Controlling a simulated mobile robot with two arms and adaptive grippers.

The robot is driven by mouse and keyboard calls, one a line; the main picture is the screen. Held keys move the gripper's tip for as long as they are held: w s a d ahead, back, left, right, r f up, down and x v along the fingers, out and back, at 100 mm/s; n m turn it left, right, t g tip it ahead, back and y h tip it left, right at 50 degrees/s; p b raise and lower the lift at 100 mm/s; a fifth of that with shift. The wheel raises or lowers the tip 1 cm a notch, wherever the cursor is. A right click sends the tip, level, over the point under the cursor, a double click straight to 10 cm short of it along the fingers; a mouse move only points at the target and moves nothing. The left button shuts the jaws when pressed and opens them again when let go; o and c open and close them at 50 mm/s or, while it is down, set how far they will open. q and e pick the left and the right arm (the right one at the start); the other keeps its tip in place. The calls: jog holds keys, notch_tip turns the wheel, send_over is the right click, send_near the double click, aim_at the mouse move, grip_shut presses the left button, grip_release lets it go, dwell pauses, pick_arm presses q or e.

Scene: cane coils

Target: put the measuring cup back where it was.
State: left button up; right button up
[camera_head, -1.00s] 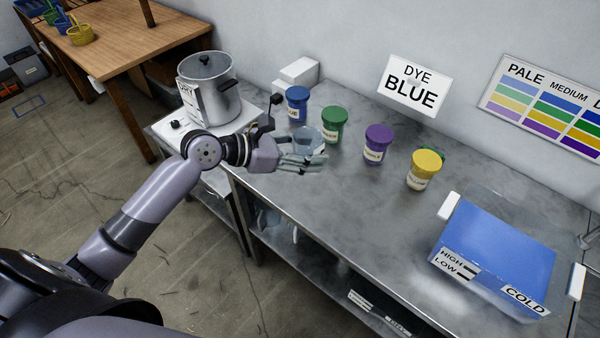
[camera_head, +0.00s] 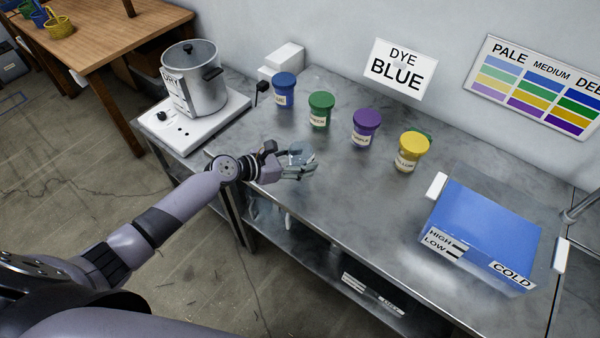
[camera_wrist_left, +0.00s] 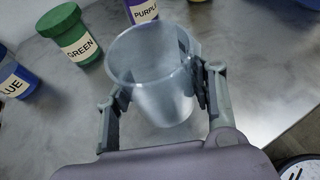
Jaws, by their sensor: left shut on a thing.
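The measuring cup (camera_wrist_left: 152,84) is a clear, frosted, upright cup in the left wrist view. My left gripper (camera_wrist_left: 155,88) is shut on it, with one finger on each side. In the head view the cup (camera_head: 300,153) shows small and pale at the fingers of my left gripper (camera_head: 298,169), over the front left part of the steel counter. I cannot tell whether the cup's base touches the counter. My right gripper is not in view.
A steel pot (camera_head: 195,80) on a white hotplate (camera_head: 208,130) is at left. A blue bath (camera_head: 484,235) is at right. Bare counter (camera_head: 350,200) lies between.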

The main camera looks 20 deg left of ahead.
pick_arm(q)
notch_tip(320, 180, down, 5)
jog(key=shift+r+b, duration=0.2)
jog(key=shift+b, duration=0.45)
jog(key=shift+f, duration=0.1)
jog(key=o, duration=1.3)
jog(key=shift+c, duration=0.2)
